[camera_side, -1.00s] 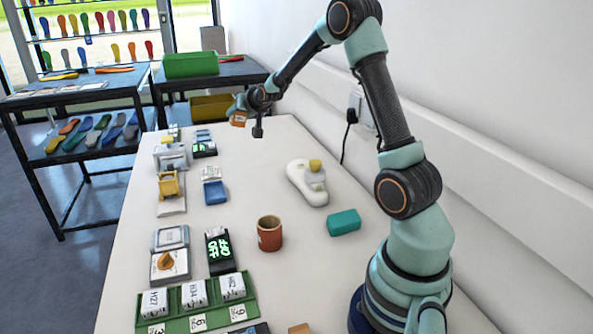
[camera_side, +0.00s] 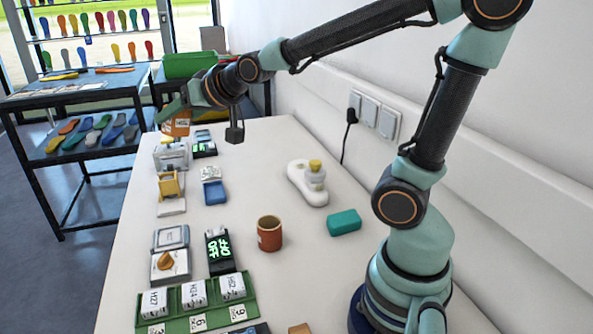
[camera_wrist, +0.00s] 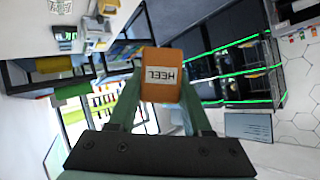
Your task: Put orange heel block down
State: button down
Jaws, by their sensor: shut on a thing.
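The orange heel block (camera_wrist: 162,90) is held between the two fingers of my gripper (camera_wrist: 160,105) in the wrist view, with a white label reading HEEL on its face. In the side view my gripper (camera_side: 174,114) is shut on the orange block (camera_side: 177,124), up in the air over the far left part of the white table (camera_side: 255,165). The block looks clear of the tabletop, though it overlaps the grey machine in the picture, so its exact height is hard to tell.
Below the block stand a grey machine (camera_side: 171,155) and a yellow-fronted device (camera_side: 169,186). A blue block (camera_side: 214,192), brown cup (camera_side: 269,234), white insole-shaped piece (camera_side: 305,187) and teal block (camera_side: 344,222) lie nearer. A green rack (camera_side: 205,309) is at the front. The table's far centre is bare.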

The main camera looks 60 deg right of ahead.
jog(key=w+d+f+h, duration=0.1)
jog(key=d+f, duration=0.2)
jog(key=d, duration=0.2)
jog(key=d+f+h, duration=0.2)
jog(key=d+f, duration=0.1)
jog(key=d, duration=0.3)
jog(key=g+h, duration=0.1)
jog(key=h, duration=0.1)
send_over(250, 209)
jog(key=shift+m, duration=0.3)
notch_tip(250, 209, down, 20)
jog(key=shift+f, duration=0.15)
jog(key=shift+w+f, duration=0.1)
jog(key=shift+f, duration=2)
jog(key=shift+c, duration=1.7)
grip_release()
jog(key=shift+f, duration=0.15)
